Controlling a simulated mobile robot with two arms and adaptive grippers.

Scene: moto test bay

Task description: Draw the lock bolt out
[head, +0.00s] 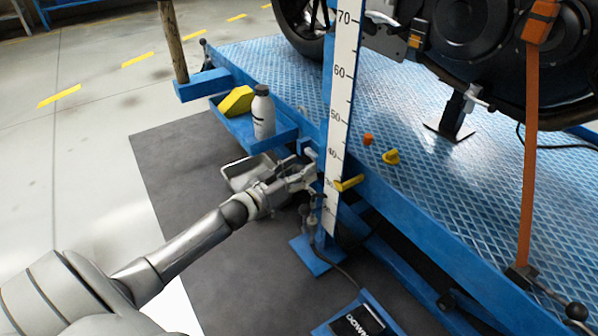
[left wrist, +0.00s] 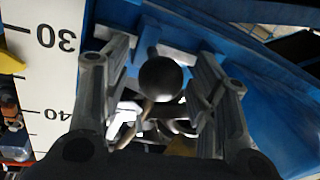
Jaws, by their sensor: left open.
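The lock bolt's dark round knob (left wrist: 161,78) shows in the left wrist view, in front of the blue frame of the lift. My left gripper (head: 308,178) is at the lift's near side, by the white height scale (head: 343,90). In the left wrist view my left gripper (left wrist: 160,72) is open, with one finger on each side of the knob and a visible gap at both sides. The bolt's shaft is hidden behind the knob. In the head view my gripper hides the knob. My right gripper is not in view.
The blue lift platform (head: 480,190) carries a motorcycle (head: 470,40) with an orange strap (head: 532,150). A yellow lever (head: 349,184) sticks out beside the scale. A side tray (head: 240,128) holds a bottle (head: 263,112) and a yellow block (head: 236,101). A DOWN pedal (head: 357,321) lies on the floor.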

